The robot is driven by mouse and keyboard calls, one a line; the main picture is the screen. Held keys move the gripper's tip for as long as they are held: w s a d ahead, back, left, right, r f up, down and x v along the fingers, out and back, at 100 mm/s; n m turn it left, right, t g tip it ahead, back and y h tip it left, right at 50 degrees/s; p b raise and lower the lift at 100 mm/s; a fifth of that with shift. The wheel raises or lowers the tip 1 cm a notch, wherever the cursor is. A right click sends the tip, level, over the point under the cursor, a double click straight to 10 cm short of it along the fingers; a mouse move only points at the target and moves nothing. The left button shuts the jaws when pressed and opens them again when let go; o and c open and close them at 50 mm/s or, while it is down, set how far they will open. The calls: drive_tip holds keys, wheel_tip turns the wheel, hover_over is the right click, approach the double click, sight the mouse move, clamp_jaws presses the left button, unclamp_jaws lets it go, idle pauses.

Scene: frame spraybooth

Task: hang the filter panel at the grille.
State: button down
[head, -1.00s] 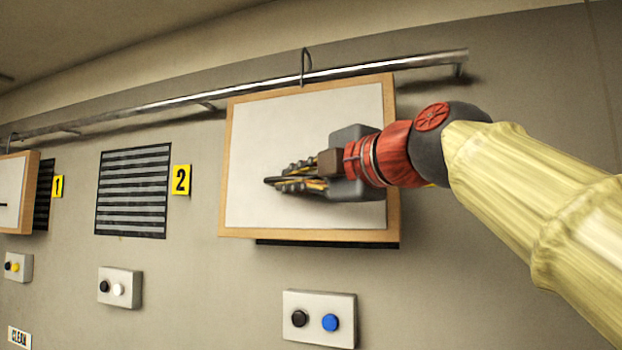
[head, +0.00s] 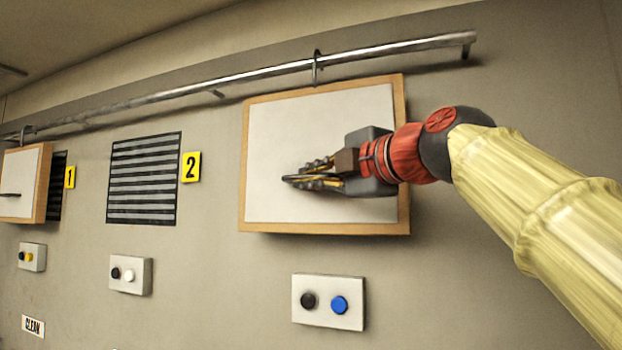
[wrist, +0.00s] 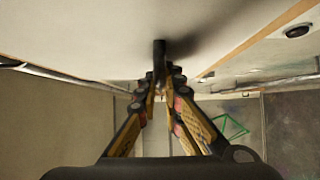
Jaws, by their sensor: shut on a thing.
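The filter panel (head: 280,130) has a white face in a wooden frame. It stands upright in front of the wall, just under the rail (head: 262,77). Its thin hook (head: 317,55) shows at the rail and appears to loop over it; I cannot tell whether it bears weight. My gripper (head: 290,179) is shut on the panel's handle, in front of the white face. In the wrist view my fingers (wrist: 160,82) close on the dark handle (wrist: 159,52) beneath the panel face (wrist: 80,30). Any grille behind the panel is hidden.
Left of the panel is a bare slatted grille (head: 143,180) with a yellow "2" sign (head: 190,167). Another framed panel (head: 22,185) hangs farther left by the "1" sign (head: 70,177). Button boxes, one with a blue button (head: 328,301), sit below.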

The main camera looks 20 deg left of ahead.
drive_tip(key=shift+f, duration=0.1)
idle(0.3)
drive_tip(key=c, duration=1.9)
unclamp_jaws()
drive_tip(key=shift+f, duration=0.15)
drive_tip(key=v, duration=1.2)
